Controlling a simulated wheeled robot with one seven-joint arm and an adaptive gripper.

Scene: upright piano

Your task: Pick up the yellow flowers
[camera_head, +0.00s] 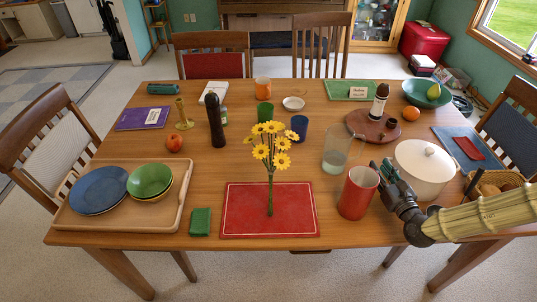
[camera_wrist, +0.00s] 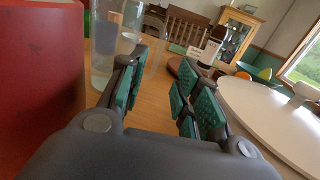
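The yellow flowers (camera_head: 270,148) stand upright as a bunch on long green stems near the front middle of the table. Their stems come down over the red placemat (camera_head: 240,212); I cannot tell whether a clear vase holds them. My gripper (camera_head: 382,166) is to the right of the flowers, well apart from them, between the red cup (camera_head: 357,192) and the white lidded pot (camera_head: 424,168). In the wrist view my gripper (camera_wrist: 160,85) has its two green-padded fingers apart with nothing between them. The flowers do not show in the wrist view.
A clear glass pitcher (camera_head: 336,150) stands behind the red cup, between the flowers and my gripper. A dark pepper mill (camera_head: 216,122) and a blue cup (camera_head: 299,127) are behind the flowers. A wooden tray (camera_head: 123,220) with plates and a green box (camera_head: 200,222) are at left.

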